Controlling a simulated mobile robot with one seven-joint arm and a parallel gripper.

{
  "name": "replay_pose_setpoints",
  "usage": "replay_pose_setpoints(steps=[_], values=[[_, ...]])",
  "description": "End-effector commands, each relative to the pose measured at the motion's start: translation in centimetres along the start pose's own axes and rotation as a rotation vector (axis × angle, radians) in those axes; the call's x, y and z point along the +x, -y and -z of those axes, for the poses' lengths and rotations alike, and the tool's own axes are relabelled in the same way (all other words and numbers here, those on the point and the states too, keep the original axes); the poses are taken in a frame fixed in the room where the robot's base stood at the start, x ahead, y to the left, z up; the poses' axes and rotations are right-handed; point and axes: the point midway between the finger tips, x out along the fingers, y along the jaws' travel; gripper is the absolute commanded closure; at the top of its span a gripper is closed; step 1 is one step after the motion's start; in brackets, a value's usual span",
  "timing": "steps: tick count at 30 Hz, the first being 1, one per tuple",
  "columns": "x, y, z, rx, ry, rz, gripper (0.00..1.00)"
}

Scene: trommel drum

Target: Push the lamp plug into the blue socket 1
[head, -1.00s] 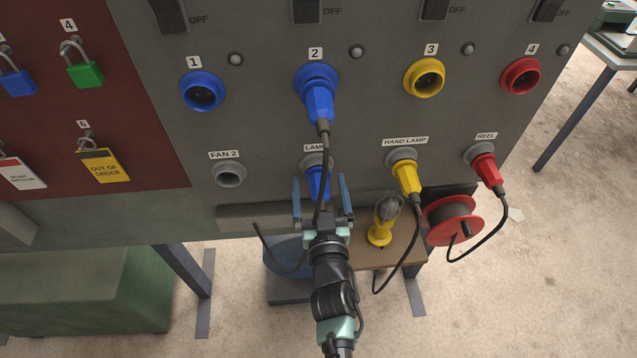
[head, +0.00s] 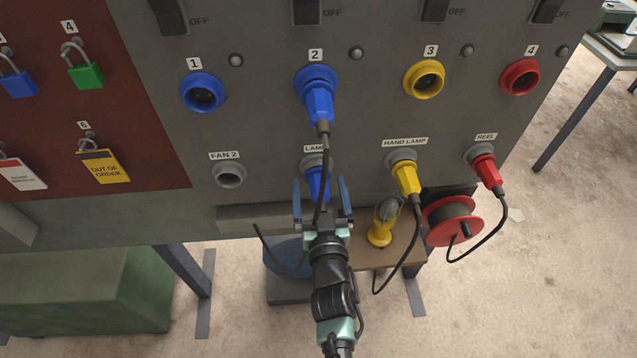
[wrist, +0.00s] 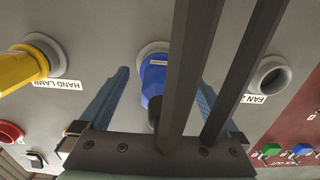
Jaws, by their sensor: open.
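The lamp plug (head: 317,183) is blue and sits in the grey holder under the LAMP label. It also shows in the wrist view (wrist: 154,78). My gripper (head: 323,190) is open, with one finger on each side of the lamp plug, and is not closed on it. In the wrist view the fingers (wrist: 155,97) are apart and dark cables cross in front. The blue socket 1 (head: 203,92) is empty, at the upper left of the panel. Another blue plug (head: 319,104) sits in socket 2, its cable hanging down in front of the lamp plug.
Yellow socket 3 (head: 424,79) and red socket 4 (head: 520,77) are empty. The FAN 2 holder (head: 229,175) is empty. A yellow plug (head: 407,180) and a red plug (head: 485,170) sit in holders to the right. A hand lamp (head: 382,224) and red reel (head: 452,221) are below.

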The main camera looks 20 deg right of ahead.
Motion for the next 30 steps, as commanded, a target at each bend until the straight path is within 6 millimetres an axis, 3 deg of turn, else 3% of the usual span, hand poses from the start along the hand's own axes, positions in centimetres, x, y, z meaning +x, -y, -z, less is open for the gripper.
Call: replay_pose_setpoints(steps=[4, 20, 30], values=[[0.01, 0.00, 0.02, 0.000, -0.001, 0.000, 0.04], [0.01, -0.01, 0.02, 0.001, -0.001, 0.000, 1.00], [-0.40, 0.01, 0.10, 0.001, -0.002, 0.000, 1.00]])
